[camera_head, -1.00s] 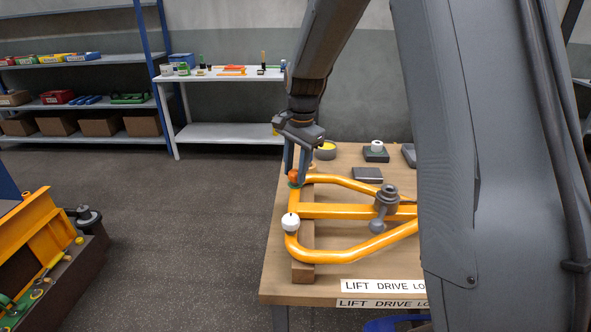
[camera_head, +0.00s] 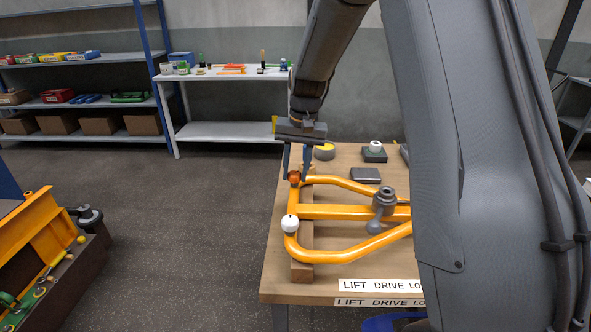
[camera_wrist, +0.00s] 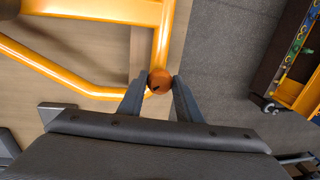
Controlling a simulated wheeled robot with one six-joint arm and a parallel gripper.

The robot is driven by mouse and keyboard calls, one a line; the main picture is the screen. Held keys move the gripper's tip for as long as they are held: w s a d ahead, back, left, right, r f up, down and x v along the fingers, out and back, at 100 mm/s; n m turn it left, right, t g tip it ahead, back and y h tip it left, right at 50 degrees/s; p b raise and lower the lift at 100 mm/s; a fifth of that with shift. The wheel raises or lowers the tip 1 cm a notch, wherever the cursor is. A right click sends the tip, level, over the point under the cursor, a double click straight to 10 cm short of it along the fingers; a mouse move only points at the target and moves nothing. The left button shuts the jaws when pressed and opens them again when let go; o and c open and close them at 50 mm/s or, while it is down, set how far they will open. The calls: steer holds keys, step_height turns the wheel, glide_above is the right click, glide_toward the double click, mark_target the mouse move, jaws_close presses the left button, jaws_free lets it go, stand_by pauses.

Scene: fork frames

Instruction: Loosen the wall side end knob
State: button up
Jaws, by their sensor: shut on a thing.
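The orange-brown end knob (camera_head: 294,177) sits on the far left corner of a yellow tubular frame (camera_head: 345,213), at the end nearer the wall. It also shows in the wrist view (camera_wrist: 160,81), with a dark mark on its face. My gripper (camera_head: 296,172) comes down over this knob from above. In the wrist view my gripper (camera_wrist: 159,84) has one finger on each side of the knob and is shut on it. A white knob (camera_head: 290,223) sits on the near left corner of the frame, clear of my gripper.
The frame rests on a wooden block (camera_head: 303,272) on a wooden table (camera_head: 290,290). A grey clamp-like part (camera_head: 383,202) stands on the frame's middle bar. Open floor lies left of the table.

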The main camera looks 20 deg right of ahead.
mark_target(298, 172)
steer(key=n, duration=0.5)
steer(key=shift+n+g, duration=0.3)
steer(key=shift+w+d+f+n+g+p, duration=0.1)
steer(key=shift+n+g+p, duration=0.25)
steer(key=shift+n, duration=1.95)
steer(key=o, duration=1)
steer(key=shift+o, duration=0.3)
steer(key=shift+w+d+r+b, duration=0.2)
steer(key=shift+r+b, duration=0.3)
steer(key=shift+r, duration=1.45)
steer(key=shift+w+d+r+b, duration=0.15)
steer(key=shift+r+b, duration=0.35)
steer(key=shift+r, duration=1.45)
steer(key=shift+s, duration=0.1)
